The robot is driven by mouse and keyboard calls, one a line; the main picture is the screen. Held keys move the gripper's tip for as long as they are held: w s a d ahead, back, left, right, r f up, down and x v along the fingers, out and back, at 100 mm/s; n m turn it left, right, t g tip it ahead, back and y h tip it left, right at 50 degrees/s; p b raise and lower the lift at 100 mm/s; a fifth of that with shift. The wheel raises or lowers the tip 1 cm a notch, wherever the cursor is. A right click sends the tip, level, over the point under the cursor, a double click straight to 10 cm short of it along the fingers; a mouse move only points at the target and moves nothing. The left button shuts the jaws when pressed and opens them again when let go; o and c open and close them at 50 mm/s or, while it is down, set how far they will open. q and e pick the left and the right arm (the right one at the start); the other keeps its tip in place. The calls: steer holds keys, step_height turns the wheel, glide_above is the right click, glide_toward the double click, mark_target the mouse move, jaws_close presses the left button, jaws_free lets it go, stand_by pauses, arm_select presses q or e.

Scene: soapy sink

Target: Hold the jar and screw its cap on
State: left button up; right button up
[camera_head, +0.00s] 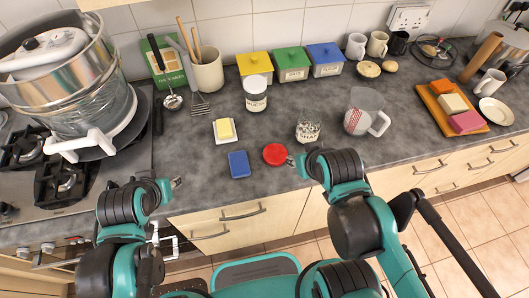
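A clear glass jar (308,131) with a printed label stands upright near the front of the grey counter; its top appears uncapped. A round red cap (275,154) lies flat on the counter in front of the jar and to its left. My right gripper (292,161) is low at the counter's front edge, just right of the red cap and in front of the jar. Whether it touches the cap is too small to tell. My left gripper (177,183) is at the counter's front edge, well left of the cap, with nothing visible in it. The finger openings of both are unclear.
A blue sponge-like block (239,164) lies left of the cap, with a butter dish (225,130) behind it. A white-lidded jar (256,94) stands farther back. A measuring jug (363,112) stands right of the glass jar. The counter front between my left gripper and the block is clear.

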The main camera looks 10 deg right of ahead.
arm_select(q)
steer(key=shift+d+r, duration=0.1)
steer(key=shift+d, duration=0.1)
arm_select(e)
steer(key=shift+s+d, duration=0.1)
steer(key=shift+d, duration=0.15)
arm_select(q)
steer(key=o, duration=0.8)
steer(key=shift+r, duration=0.1)
arm_select(e)
steer(key=o, duration=0.8)
steer(key=shift+a+r, duration=0.1)
steer(key=shift+a, duration=0.05)
steer(key=o, duration=0.6)
steer(key=shift+w+a+r+n+p, duration=0.15)
steer(key=shift+w+r+n+p, duration=0.25)
steer(key=shift+n, duration=0.4)
steer(key=n+g+p, duration=0.7)
steer(key=n+p, duration=0.1)
steer(key=n, duration=1.5)
glide_above(274, 153)
step_height(274, 153, down, 3)
steer(key=shift+f, duration=0.2)
arm_select(q)
step_height(274, 153, up, 8)
steer(key=shift+r, duration=0.25)
arm_select(e)
steer(key=shift+s, duration=0.1)
